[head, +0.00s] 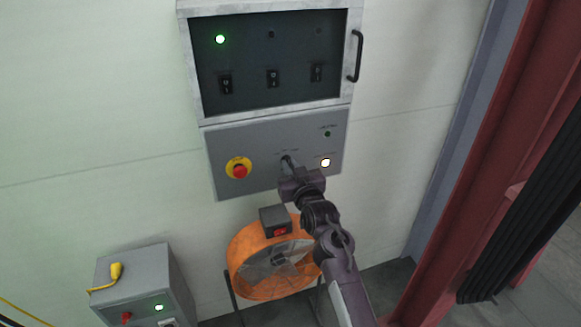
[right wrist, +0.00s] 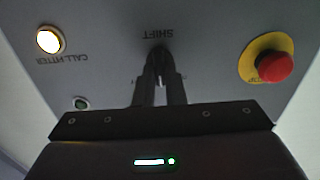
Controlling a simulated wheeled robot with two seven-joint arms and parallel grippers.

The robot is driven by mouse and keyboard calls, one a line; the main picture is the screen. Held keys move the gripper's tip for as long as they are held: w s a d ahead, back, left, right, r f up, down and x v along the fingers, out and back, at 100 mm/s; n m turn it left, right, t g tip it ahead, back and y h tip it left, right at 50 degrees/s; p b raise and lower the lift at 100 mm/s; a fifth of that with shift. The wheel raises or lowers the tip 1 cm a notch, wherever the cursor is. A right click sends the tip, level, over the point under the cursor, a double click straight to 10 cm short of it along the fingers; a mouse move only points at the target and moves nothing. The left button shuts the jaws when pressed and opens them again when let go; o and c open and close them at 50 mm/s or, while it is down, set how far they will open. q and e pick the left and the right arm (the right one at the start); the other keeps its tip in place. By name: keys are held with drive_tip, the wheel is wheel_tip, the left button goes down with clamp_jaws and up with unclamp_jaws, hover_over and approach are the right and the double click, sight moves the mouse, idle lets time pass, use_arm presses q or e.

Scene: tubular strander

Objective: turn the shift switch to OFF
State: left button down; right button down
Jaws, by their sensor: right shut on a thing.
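The shift switch (right wrist: 158,50) is a small dark knob under the upside-down SHIFT lettering in the right wrist view. It sits on the grey control panel (head: 222,150) on the wall, mostly hidden by my fingers, so I cannot tell which way it points. My right gripper (head: 288,162) reaches up to the panel from below and is shut on the switch. Its two dark fingers (right wrist: 159,72) also show in the right wrist view, close together at the knob. My left gripper is not in view.
A red emergency button (head: 240,171) on a yellow ring is left of the switch; a lit white button (head: 326,163) is right. A cabinet (head: 272,105) with rocker switches and a handle is above. An orange fan (head: 245,252) stands below, near my right arm.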

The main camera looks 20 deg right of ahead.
idle(0.3)
drive_tip(key=c, duration=1.5)
unclamp_jaws()
drive_tip(key=s+b, duration=0.2)
drive_tip(key=s, duration=0.5)
drive_tip(key=shift+s+d, duration=0.15)
drive_tip(key=shift+s, duration=0.25)
